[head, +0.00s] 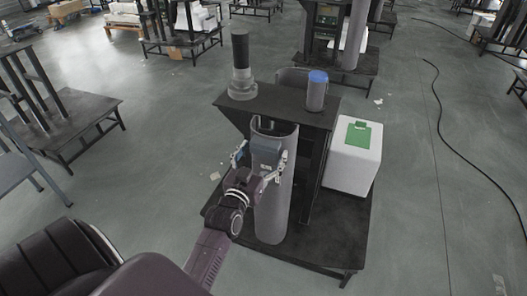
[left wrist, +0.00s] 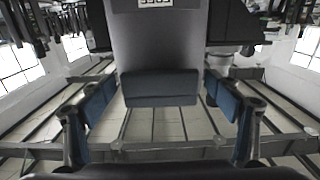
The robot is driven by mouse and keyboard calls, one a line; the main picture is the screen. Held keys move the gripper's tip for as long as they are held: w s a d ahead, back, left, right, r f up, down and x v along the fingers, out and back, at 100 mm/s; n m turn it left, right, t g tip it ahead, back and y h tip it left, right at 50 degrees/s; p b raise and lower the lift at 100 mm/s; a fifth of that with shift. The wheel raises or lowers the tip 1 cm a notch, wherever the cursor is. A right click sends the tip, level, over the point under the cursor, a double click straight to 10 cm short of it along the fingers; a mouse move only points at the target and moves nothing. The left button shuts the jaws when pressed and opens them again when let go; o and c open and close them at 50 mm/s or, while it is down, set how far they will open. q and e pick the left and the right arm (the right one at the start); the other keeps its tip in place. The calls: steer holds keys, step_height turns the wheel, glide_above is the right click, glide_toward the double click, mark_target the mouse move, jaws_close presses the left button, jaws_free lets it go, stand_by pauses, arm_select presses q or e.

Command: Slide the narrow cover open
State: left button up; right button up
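A tall grey lift column (head: 272,210) stands upright on a dark platform, with an open top. A narrow dark blue-grey cover (head: 266,147) sits on its near face by the top; the gripper partly hides it. In the left wrist view, the column and what looks like the cover's dark end (left wrist: 160,88) fill the middle. My left gripper (head: 262,160) is open, with one finger on each side of the column's front. In the left wrist view its blue-padded fingers (left wrist: 160,103) are apart, with gaps beside the dark end. My right gripper is not in view.
A dark bracket plate (head: 265,98) behind the column carries a dark cylinder (head: 240,65) and a grey canister with a blue cap (head: 317,92). A white box with a green top patch (head: 352,165) stands at the right. Open floor lies beyond, with a black cable (head: 445,145).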

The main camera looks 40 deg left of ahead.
arm_select(q)
steer(key=v, duration=1.2)
steer(key=shift+f, duration=0.1)
stand_by(0.6)
